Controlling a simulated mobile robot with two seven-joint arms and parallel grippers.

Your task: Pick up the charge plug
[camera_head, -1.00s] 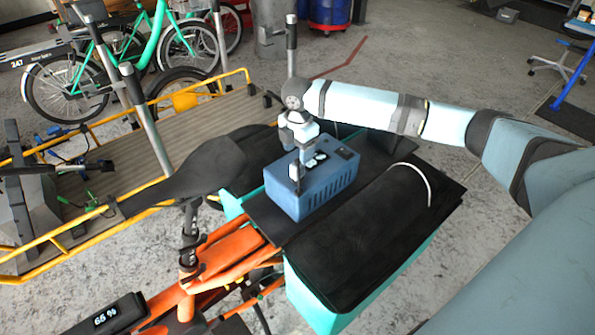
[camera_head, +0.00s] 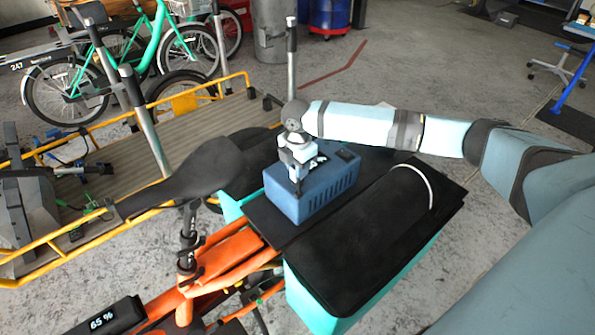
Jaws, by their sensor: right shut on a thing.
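A blue charger box (camera_head: 325,197) sits on the black rear deck of the orange and teal cargo bike. My right gripper (camera_head: 298,188) reaches down at the near left end of the box. It is shut on a small dark thing at the box's top, which I take to be the charge plug. The fingers hide most of it, and I cannot tell whether it is clear of the box. My left gripper is not in view.
A black saddle (camera_head: 198,172) stands left of the box, and a black-topped pannier (camera_head: 375,235) lies right of it. A yellow-railed cargo bed (camera_head: 110,165) is at the left. A 65 % display (camera_head: 104,321) is at the lower left.

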